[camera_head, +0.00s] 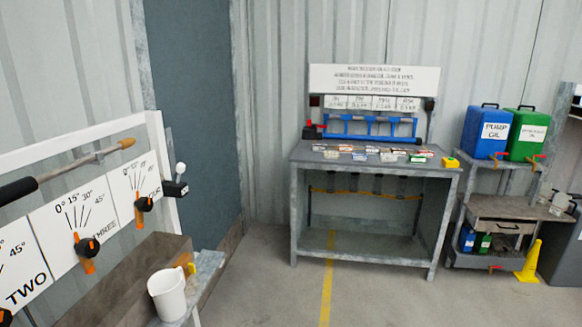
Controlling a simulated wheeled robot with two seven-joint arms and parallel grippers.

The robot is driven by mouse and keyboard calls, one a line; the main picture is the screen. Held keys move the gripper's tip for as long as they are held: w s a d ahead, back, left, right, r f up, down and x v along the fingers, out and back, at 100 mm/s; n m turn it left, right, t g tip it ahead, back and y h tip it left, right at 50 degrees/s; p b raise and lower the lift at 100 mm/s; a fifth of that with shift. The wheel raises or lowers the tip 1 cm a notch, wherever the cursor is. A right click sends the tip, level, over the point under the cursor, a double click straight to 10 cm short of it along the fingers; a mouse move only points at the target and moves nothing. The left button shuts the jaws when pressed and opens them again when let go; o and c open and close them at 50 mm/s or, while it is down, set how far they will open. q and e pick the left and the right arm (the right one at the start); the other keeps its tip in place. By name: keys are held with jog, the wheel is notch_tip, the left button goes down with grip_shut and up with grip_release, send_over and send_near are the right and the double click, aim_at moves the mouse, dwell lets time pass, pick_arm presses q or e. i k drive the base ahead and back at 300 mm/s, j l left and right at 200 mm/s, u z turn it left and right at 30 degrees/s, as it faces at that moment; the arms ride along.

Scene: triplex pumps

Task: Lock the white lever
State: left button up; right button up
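A small white round knob (180,168) stands on a short stem above a black box (175,189), at the right end of the white panel frame (160,150). It looks like the white lever. The knob points up; I cannot tell whether it is locked. Neither of my grippers shows in this view.
The panel has angle dials and orange pointers with black knobs (86,247). A rod with a black grip (18,189) crosses it. A white jug (167,294) stands below, at the front. A grey workbench (375,160) and blue and green cans (487,131) stand behind. The middle floor is clear.

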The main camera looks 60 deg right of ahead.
aim_at(180, 169)
jog(key=z, duration=1.25)
jog(key=i+l, duration=0.1)
